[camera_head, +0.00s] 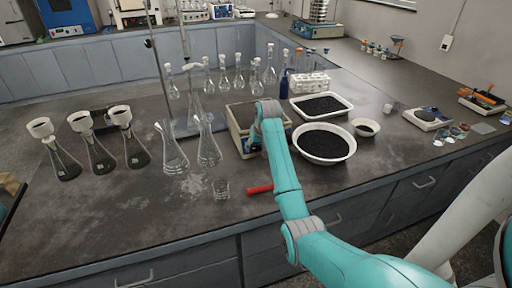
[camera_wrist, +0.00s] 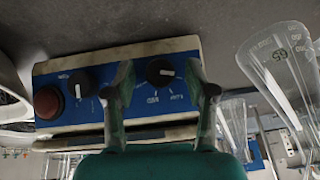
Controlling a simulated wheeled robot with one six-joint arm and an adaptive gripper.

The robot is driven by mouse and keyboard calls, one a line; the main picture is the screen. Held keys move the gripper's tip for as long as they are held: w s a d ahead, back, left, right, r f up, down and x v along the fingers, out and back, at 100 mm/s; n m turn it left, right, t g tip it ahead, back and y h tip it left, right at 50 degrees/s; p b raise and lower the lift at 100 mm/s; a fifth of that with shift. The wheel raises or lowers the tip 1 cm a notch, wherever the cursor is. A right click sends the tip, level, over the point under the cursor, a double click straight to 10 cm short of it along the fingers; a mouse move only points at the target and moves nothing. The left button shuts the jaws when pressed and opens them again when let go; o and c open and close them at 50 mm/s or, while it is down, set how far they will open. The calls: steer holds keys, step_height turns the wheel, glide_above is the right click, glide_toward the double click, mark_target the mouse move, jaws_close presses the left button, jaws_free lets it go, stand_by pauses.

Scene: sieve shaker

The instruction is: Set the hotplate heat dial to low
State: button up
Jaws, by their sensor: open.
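The hotplate (camera_head: 237,117) is a beige box with a blue front, on the bench and partly hidden by my arm. In the wrist view its blue control panel (camera_wrist: 118,98) appears upside down. It carries a black dial (camera_wrist: 160,71) with a white mark pointing right and small lettering around it, too blurred to read surely. A second black dial (camera_wrist: 80,83) and a red button (camera_wrist: 48,102) lie to its left. My gripper (camera_wrist: 163,92) is open, its fingers on either side of the first dial in the picture; contact cannot be told.
Glass flasks (camera_head: 209,150) stand close left of the hotplate, and one (camera_wrist: 285,75) shows at the wrist view's right. White trays of black grains (camera_head: 323,146) lie to its right. A small beaker (camera_head: 221,189) and a red-handled thing (camera_head: 259,189) are in front.

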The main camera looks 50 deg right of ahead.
jaws_close()
stand_by(0.5)
steer(key=shift+s+d+f+m+t+y, duration=0.1)
steer(key=shift+d+m+t+y, duration=0.05)
steer(key=shift+m+t+y, duration=0.4)
steer(key=shift+s+d+f+m+t+y, duration=0.1)
steer(key=shift+m+t+y, duration=0.35)
steer(key=shift+m+y, duration=0.2)
steer(key=m+t+y, duration=0.2)
steer(key=m+t, duration=0.1)
steer(key=shift+f, duration=0.1)
